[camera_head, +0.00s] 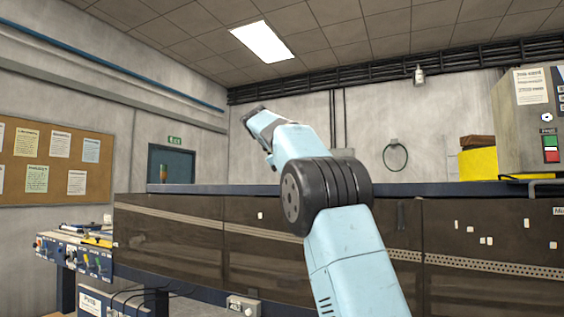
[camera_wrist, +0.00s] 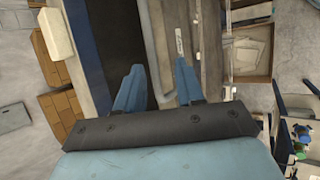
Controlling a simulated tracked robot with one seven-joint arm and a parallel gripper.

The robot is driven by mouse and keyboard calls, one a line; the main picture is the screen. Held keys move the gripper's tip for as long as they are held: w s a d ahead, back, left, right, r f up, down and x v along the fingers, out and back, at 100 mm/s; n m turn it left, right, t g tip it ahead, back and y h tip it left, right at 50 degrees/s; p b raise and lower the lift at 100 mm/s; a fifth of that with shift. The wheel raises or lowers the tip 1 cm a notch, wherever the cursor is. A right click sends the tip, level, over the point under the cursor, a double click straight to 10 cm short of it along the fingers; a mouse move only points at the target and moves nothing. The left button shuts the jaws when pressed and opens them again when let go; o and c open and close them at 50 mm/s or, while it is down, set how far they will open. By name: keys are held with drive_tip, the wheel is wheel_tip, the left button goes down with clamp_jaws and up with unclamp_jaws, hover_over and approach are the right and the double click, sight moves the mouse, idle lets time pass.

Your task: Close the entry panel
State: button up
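A long machine front carries dark brown see-through panels in the head view: a left one (camera_head: 168,228), a middle one (camera_head: 262,255) behind my arm and a right one (camera_head: 490,225). I cannot tell for sure which is the entry panel. The panels look upright, with a perforated strip showing behind them. My gripper (camera_wrist: 159,65) shows two blue fingers apart with nothing between them in the wrist view. It is above the machine, and a dark surface and pale rails lie below the fingers. My arm hides part of the panels.
A control box (camera_head: 530,120) with green and red buttons stands at the right. A yellow block (camera_head: 477,163) sits beside it. Switches and tools (camera_head: 85,250) are at the lower left. Brown boxes (camera_wrist: 60,112) and an open wooden crate (camera_wrist: 250,75) lie on the floor in the wrist view.

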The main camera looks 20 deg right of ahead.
drive_tip(key=v, duration=0.5)
drive_tip(key=shift+r, duration=0.1)
drive_tip(key=shift+v, duration=1.1)
drive_tip(key=shift+a, duration=0.2)
drive_tip(key=shift+s, duration=0.15)
